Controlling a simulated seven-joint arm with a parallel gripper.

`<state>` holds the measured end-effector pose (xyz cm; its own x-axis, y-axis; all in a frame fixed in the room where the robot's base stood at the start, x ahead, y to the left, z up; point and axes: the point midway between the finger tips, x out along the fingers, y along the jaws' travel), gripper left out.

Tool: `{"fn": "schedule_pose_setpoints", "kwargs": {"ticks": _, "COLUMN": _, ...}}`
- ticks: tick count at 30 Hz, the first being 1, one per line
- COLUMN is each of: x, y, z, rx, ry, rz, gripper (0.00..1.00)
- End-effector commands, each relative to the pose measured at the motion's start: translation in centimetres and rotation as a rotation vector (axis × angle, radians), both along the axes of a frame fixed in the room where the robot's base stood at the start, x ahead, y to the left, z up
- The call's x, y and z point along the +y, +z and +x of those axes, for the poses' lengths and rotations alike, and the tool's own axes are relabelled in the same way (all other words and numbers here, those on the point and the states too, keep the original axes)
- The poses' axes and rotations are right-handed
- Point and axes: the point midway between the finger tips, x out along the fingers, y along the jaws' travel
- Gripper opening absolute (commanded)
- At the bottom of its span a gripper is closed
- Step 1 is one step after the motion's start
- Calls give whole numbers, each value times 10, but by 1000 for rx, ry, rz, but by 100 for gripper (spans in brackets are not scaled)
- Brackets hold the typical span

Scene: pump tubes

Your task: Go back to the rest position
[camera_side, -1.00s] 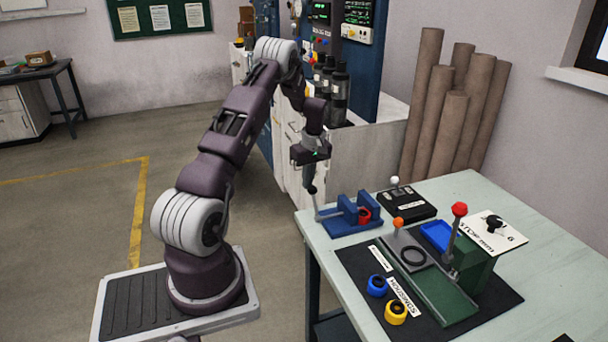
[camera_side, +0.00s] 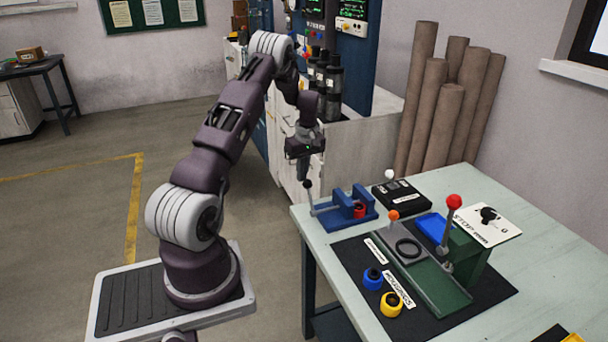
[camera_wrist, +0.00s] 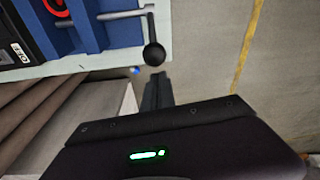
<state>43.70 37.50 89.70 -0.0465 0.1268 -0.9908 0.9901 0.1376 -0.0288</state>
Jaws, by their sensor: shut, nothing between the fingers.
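My gripper (camera_side: 303,178) hangs fingers down off the left edge of the work table, close to a lever with a black knob (camera_side: 308,184). In the wrist view its fingers (camera_wrist: 157,78) are together and empty. The black knob (camera_wrist: 154,54) shows just beyond the fingertips there; I cannot tell the exact gap. The lever belongs to a blue fixture (camera_side: 330,218), which holds a red ring (camera_side: 360,211). The blue fixture (camera_wrist: 92,30) and part of the red ring (camera_wrist: 57,6) also show in the wrist view.
The table (camera_side: 470,185) also holds a black box with a white knob (camera_side: 389,174), a green press with a red-knobbed lever (camera_side: 454,201), a blue tray (camera_side: 432,228) and blue (camera_side: 372,279) and yellow (camera_side: 391,304) rings. Brown tubes (camera_side: 447,110) lean behind. Open floor lies left.

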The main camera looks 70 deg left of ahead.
Motion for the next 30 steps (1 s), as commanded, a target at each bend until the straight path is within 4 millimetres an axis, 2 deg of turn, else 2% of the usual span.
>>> {"fn": "schedule_pose_setpoints", "kwargs": {"ticks": 1, "x": 17, "y": -2, "z": -4, "rx": -1, "ry": 8, "rz": 7, "gripper": 0}}
{"fn": "schedule_pose_setpoints", "kwargs": {"ticks": 2, "x": 25, "y": -2, "z": -5, "rx": -3, "ry": 7, "rz": 11, "gripper": 0}}
{"fn": "schedule_pose_setpoints", "kwargs": {"ticks": 3, "x": 19, "y": 16, "z": -2, "rx": -6, "ry": 3, "rz": 13, "gripper": 0}}
{"fn": "schedule_pose_setpoints", "kwargs": {"ticks": 6, "x": 14, "y": 47, "z": -1, "rx": -4, "ry": 3, "rz": 15, "gripper": 0}}
{"fn": "schedule_pose_setpoints", "kwargs": {"ticks": 12, "x": 7, "y": 87, "z": 0, "rx": -2, "ry": 4, "rz": 16, "gripper": 0}}
{"fn": "schedule_pose_setpoints", "kwargs": {"ticks": 20, "x": 1, "y": 103, "z": 2, "rx": -6, "ry": -8, "rz": 16, "gripper": 0}}
{"fn": "schedule_pose_setpoints", "kwargs": {"ticks": 23, "x": -32, "y": 136, "z": 16, "rx": -41, "ry": -108, "rz": 21, "gripper": 0}}
{"fn": "schedule_pose_setpoints", "kwargs": {"ticks": 26, "x": -105, "y": 193, "z": 28, "rx": -99, "ry": -324, "rz": 29, "gripper": 0}}
{"fn": "schedule_pose_setpoints", "kwargs": {"ticks": 27, "x": -140, "y": 214, "z": 28, "rx": -123, "ry": -429, "rz": 34, "gripper": 0}}
{"fn": "schedule_pose_setpoints", "kwargs": {"ticks": 29, "x": -193, "y": 243, "z": 19, "rx": -157, "ry": -592, "rz": 47, "gripper": 0}}
{"fn": "schedule_pose_setpoints", "kwargs": {"ticks": 30, "x": -228, "y": 259, "z": 8, "rx": -179, "ry": -707, "rz": 59, "gripper": 0}}
